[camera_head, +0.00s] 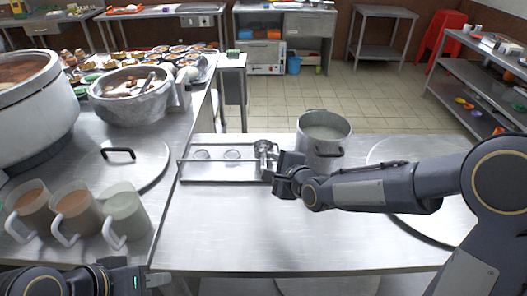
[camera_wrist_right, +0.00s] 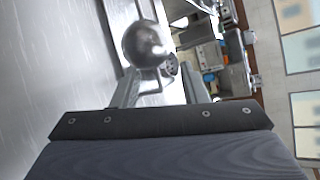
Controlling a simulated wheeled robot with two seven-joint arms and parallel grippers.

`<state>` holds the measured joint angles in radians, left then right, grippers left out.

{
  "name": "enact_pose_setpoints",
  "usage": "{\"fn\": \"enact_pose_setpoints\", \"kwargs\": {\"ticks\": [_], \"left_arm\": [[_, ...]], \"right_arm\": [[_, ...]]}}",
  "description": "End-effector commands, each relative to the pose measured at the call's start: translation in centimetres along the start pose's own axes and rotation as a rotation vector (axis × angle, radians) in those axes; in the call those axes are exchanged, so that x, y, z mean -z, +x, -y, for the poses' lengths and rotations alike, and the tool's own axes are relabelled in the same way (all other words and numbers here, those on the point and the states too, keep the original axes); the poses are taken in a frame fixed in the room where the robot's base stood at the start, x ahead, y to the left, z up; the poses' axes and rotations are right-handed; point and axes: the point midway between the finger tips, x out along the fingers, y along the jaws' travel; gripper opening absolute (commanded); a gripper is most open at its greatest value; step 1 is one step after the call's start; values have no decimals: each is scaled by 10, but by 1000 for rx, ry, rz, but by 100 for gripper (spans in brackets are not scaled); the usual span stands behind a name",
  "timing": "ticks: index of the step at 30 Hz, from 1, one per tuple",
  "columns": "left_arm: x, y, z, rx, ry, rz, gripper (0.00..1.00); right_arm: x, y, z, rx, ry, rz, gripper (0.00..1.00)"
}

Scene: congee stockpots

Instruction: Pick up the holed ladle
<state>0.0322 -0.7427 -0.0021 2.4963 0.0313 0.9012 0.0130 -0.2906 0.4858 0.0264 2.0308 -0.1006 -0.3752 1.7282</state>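A shiny round ladle bowl (camera_wrist_right: 147,43) shows beyond the fingertips of my right gripper (camera_wrist_right: 160,84) in the right wrist view. A small dark piece with holes (camera_wrist_right: 171,65), apparently part of the holed ladle, is beside it. In the head view, a metal ladle (camera_head: 263,148) is at the right end of the shallow metal tray (camera_head: 215,180), and its holes are too small to make out. My left gripper (camera_head: 152,279) is low at the bottom left, partly cut off.
A metal stockpot (camera_head: 323,140) stands right behind my right gripper. A large round lid (camera_head: 400,160) lies under my right arm. Several mugs (camera_head: 75,208) stand at the left, near another lid (camera_head: 150,165). The front middle of the steel table (camera_head: 250,235) is clear.

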Motion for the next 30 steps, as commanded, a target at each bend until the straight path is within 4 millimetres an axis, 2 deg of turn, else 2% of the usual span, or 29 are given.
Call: {"fn": "enact_pose_setpoints", "kwargs": {"ticks": [3,6,14,24,30], "left_arm": [[3,-6,-3,0,0,0,36],[3,-7,-3,0,0,0,36],[3,-6,-3,0,0,0,36],[3,-6,-3,0,0,0,36],[3,-6,-3,0,0,0,36]], "right_arm": [[-1,18,0,-3,-1,0,40],[-1,28,0,-2,-1,1,40],[0,31,-1,0,-1,0,40],[0,31,-1,-1,0,0,0],[0,31,-1,-1,-1,0,0]]}}
